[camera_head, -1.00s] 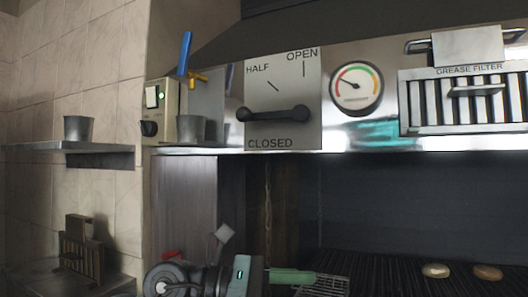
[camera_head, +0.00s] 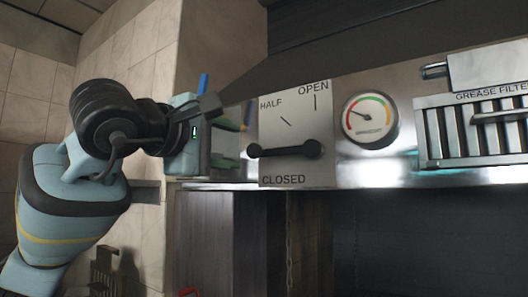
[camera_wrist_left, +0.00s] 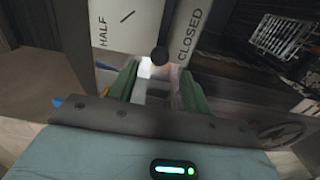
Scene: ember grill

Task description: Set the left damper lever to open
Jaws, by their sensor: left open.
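The damper lever (camera_head: 285,151) is a dark bar lying level on a pale plate (camera_head: 297,116) marked HALF, OPEN and CLOSED. Its round knob is at the left end, above the word CLOSED; its other end sits under the OPEN mark. My left gripper (camera_head: 240,143) comes in from the left, just left of the knob. In the left wrist view, my open green fingers (camera_wrist_left: 158,85) point at the plate, with the dark knob (camera_wrist_left: 160,55) ahead, between their lines. I cannot tell whether they touch it. My right gripper is not in view.
A round gauge (camera_head: 369,121) and the grease filter (camera_head: 472,139) are right of the plate. A metal shelf edge (camera_head: 225,187) runs below. A blue-handled thing (camera_head: 203,84) stands behind my gripper. The dark hood edge (camera_head: 340,72) slopes above.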

